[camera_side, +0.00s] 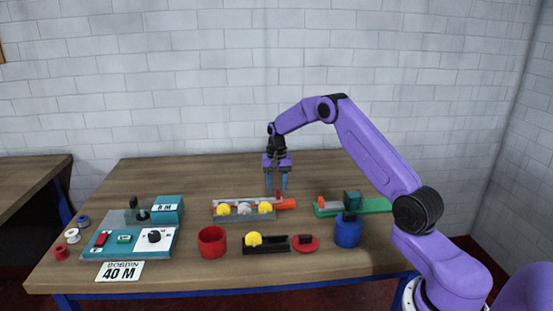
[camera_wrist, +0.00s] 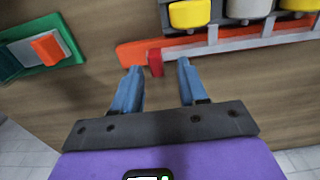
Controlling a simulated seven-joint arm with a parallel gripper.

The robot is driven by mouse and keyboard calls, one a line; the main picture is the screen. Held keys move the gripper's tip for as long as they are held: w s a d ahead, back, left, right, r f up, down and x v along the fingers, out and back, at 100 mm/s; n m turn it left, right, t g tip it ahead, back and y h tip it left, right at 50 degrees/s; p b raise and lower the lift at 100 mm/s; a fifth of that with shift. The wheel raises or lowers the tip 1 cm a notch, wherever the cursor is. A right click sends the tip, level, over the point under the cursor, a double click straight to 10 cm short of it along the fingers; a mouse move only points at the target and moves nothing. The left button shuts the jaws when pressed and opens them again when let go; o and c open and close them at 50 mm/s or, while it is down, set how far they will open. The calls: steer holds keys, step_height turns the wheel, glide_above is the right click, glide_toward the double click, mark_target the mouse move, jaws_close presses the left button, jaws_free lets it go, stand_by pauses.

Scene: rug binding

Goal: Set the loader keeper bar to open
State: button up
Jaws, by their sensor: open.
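The loader (camera_side: 232,217) is a grey rack on an orange base, holding yellow and white spools, at the middle of the table. A pale grey bar (camera_wrist: 235,43) runs along it and ends in a red tab (camera_wrist: 155,63); this looks like the keeper bar. The red tab also shows in the side view (camera_side: 278,195), near the rack's right end. My gripper (camera_side: 276,189) points down at that end. In the wrist view my gripper (camera_wrist: 158,66) is open and empty, with the red tab between its blue fingertips in the picture. I cannot tell the remaining height gap.
A green fixture (camera_side: 382,206) stands right of the loader, with a blue pot (camera_side: 347,231) in front. A red cup (camera_side: 212,242), a black tray (camera_side: 267,245) with a yellow spool and a red disc (camera_side: 305,244) lie in front. A teal machine (camera_side: 130,242) stands left. The table behind is clear.

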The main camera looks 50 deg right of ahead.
step_height(320, 180, up, 16)
steer(key=shift+f, duration=0.2)
steer(key=shift+a, duration=0.1)
stand_by(0.4)
steer(key=s+a+r+n, duration=0.1)
steer(key=s+a+n, duration=0.5)
steer(key=a, duration=0.6)
steer(key=s+a+r+n, duration=0.2)
steer(key=s+a+n, duration=0.2)
steer(key=s+a, duration=0.55)
steer(key=s+a+f+n, duration=0.2)
steer(key=s+a+n, duration=0.5)
steer(key=s, duration=0.7)
steer(key=s+d+f+n, duration=0.1)
steer(key=s+n, duration=0.1)
steer(key=s, duration=0.4)
steer(key=s+d+f+n, duration=0.1)
steer(key=s+f+n, duration=0.1)
steer(key=s, duration=0.5)
steer(key=shift+d+f+n, duration=0.15)
steer(key=shift+f+n, duration=0.1)
steer(key=shift+n, duration=0.05)
